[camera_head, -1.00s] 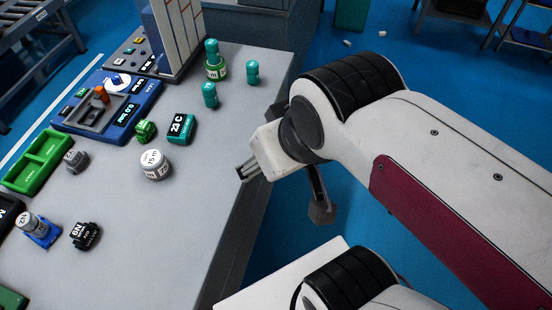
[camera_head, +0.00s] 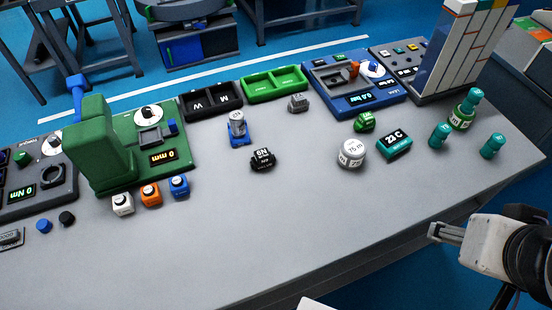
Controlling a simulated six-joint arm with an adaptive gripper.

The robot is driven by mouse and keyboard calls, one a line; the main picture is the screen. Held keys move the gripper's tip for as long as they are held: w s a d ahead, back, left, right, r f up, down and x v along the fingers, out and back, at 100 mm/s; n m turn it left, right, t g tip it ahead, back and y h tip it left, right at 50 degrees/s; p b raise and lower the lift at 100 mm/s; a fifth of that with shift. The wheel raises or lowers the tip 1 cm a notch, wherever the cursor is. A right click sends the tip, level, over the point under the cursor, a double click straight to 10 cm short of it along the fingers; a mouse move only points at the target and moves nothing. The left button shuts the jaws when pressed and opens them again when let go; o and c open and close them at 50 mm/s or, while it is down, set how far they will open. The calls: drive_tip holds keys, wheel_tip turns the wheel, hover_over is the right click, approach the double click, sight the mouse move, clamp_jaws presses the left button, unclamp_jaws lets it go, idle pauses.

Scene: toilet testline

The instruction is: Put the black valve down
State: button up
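A small black block-like part with white lettering (camera_head: 262,159), which looks like the black valve, sits on the grey table, left of the picture's middle. Nothing touches it. My gripper (camera_head: 434,231) is at the right, by the table's front edge and well away from the black part. Its grey fingers point left and lie close together in this view. I see nothing held between them, but their opening is not clear.
The table (camera_head: 230,245) is bare along its front. A blue holder with a grey cylinder (camera_head: 237,125) stands behind the black part. A grey-white weight (camera_head: 352,152) and a teal display block (camera_head: 395,145) stand to its right.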

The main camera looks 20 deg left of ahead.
drive_tip(key=w+a+f+n+t+y, duration=0.2)
drive_tip(key=w+a+f, duration=0.2)
drive_tip(key=w+a, duration=0.55)
drive_tip(key=w+a+f+n+t+y, duration=0.1)
drive_tip(key=w+a+f+n, duration=0.1)
drive_tip(key=w+a+f, duration=0.55)
drive_tip(key=n+y, duration=0.5)
drive_tip(key=y, duration=0.1)
approach(261, 150)
drive_tip(key=shift+w+f+t, duration=0.15)
drive_tip(key=shift+w+t, duration=0.15)
drive_tip(key=shift+w, duration=0.6)
drive_tip(key=shift+s+a+f, duration=0.4)
drive_tip(key=shift+s+a, duration=0.1)
drive_tip(key=shift+a, duration=0.1)
drive_tip(key=shift+w, duration=0.1)
drive_tip(key=shift+x, duration=1.25)
drive_tip(key=shift+f, duration=0.1)
